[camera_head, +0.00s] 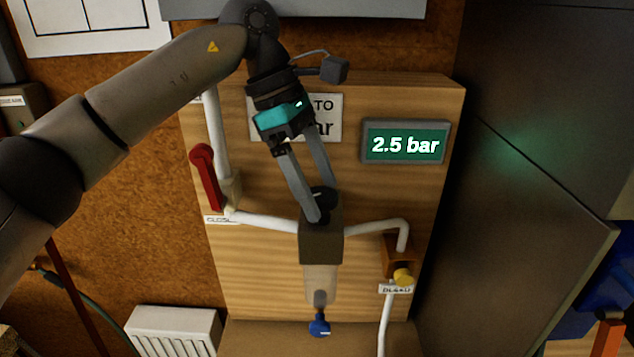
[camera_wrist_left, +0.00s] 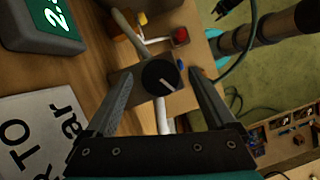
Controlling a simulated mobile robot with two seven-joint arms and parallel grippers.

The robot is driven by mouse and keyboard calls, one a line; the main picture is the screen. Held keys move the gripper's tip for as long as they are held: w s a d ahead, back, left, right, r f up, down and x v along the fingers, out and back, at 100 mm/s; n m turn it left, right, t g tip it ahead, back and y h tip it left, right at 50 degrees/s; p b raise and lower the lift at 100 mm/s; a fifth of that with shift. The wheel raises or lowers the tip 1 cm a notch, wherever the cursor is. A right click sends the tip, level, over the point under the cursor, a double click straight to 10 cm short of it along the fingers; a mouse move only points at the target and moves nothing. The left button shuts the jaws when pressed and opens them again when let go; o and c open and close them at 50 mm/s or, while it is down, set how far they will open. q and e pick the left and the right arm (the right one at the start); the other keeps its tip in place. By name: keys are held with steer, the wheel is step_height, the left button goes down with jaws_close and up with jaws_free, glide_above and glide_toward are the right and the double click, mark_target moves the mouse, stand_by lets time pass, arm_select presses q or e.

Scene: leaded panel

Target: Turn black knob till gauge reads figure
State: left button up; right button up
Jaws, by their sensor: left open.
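The black knob (camera_wrist_left: 161,77) sits on top of a dark regulator block (camera_head: 321,236) on the wooden board; a pale line marks its face in the left wrist view. In the head view the knob (camera_head: 322,201) is partly hidden by my left gripper (camera_head: 318,205). My left gripper is open, its fingers (camera_wrist_left: 155,98) on either side of the knob; I cannot tell whether they touch it. The green gauge display (camera_head: 405,144) reads 2.5 bar. A white sign (camera_head: 335,122) with "TO" and "ar" showing is partly covered by my arm, so its figure is hidden. My right gripper is not in view.
A red lever (camera_head: 205,178) stands on the left pipe above a partly hidden label. A yellow knob (camera_head: 403,277) is on the right pipe, and a blue knob (camera_head: 319,325) hangs below the clear bowl. A grey panel (camera_head: 535,190) stands to the right.

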arm_select(q)
steer(key=v, duration=0.7)
steer(key=shift+r, duration=0.25)
steer(key=shift+a, duration=0.1)
